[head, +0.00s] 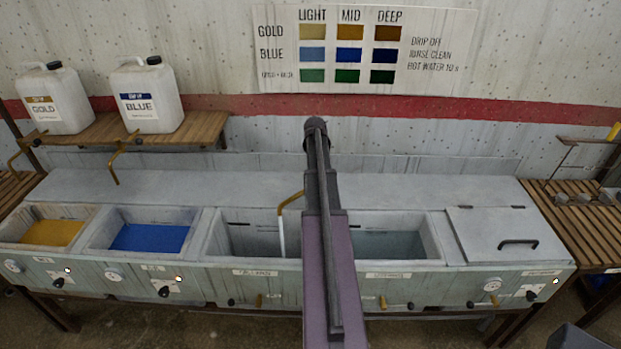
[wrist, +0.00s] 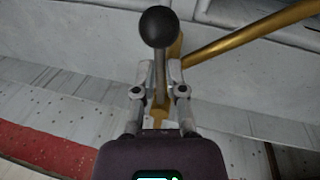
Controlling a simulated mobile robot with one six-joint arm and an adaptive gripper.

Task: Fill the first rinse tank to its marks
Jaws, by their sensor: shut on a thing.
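The open grey tank (head: 225,237), third from the left, has dark marks high on its inner wall; its front label is too small to read. A brass spout (head: 290,199) hangs over it, and a pale vertical stream (head: 282,236) runs from its end into the tank. The water level is hard to tell. In the wrist view, my gripper (wrist: 160,80) is shut on the rod of a tap lever (wrist: 158,58) with a black ball knob, beside the brass pipe (wrist: 235,38). In the head view my arm hides the gripper and part of the tank.
Left are tanks of gold (head: 52,232) and blue (head: 150,237) liquid. Right are a tank of greyish water (head: 395,244) and a lidded tank (head: 505,235). Two jugs, gold (head: 57,100) and blue (head: 147,97), stand on a wooden shelf. A slatted rack (head: 590,225) is at far right.

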